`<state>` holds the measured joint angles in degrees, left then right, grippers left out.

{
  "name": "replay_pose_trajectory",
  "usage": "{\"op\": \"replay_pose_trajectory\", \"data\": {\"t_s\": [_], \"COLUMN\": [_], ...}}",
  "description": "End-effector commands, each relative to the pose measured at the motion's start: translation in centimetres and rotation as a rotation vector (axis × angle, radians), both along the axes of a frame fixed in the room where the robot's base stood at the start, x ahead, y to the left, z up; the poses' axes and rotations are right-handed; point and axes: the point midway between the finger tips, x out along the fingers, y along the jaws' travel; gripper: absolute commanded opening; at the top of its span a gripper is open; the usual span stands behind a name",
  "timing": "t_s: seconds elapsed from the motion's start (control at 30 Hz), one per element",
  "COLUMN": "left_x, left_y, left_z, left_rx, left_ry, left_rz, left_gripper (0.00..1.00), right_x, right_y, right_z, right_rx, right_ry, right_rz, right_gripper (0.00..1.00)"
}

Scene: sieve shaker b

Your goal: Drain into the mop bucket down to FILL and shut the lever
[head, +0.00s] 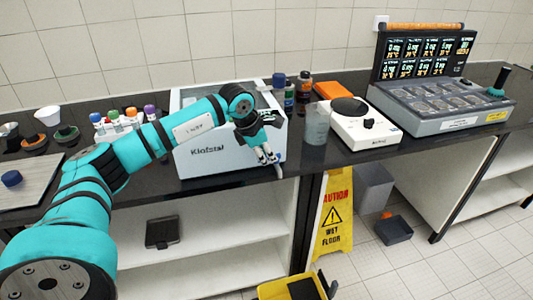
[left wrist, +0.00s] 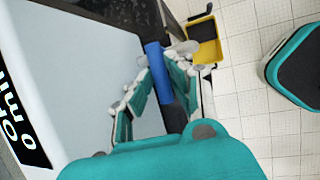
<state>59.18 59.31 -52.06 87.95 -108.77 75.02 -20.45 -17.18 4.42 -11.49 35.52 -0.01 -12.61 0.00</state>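In the left wrist view the blue lever (left wrist: 154,58) lies between the fingertips of my left gripper (left wrist: 158,64). The fingers stand apart along its sides; contact is not clear. The yellow mop bucket (head: 283,289) is on the floor below, partly cut off by the frame; it also shows in the left wrist view (left wrist: 208,48). The water level is not visible. My right gripper is not in view.
A yellow wet-floor sign (head: 334,215) stands by the bench, right of the bucket. Tubes with coloured caps (head: 125,120) are behind my left arm.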

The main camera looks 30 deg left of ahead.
Motion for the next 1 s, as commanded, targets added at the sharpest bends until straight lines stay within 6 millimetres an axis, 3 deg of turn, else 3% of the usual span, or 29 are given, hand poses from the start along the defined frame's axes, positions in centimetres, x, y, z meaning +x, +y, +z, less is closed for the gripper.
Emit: {"op": "replay_pose_trajectory", "data": {"t_s": [0.37,1.0], "left_x": [-0.1,-0.4], "left_y": [-0.2,-1.3], "left_z": [0.0,0.0], "left_rx": [0.000,-0.001], "left_ry": [-0.002,-0.003], "left_rz": [0.052,0.445], "left_gripper": [0.00,0.00], "right_x": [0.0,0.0], "right_y": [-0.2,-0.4], "right_z": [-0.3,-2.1], "right_rx": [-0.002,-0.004], "right_ry": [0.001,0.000], "right_rz": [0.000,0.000], "right_gripper": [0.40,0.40]}}
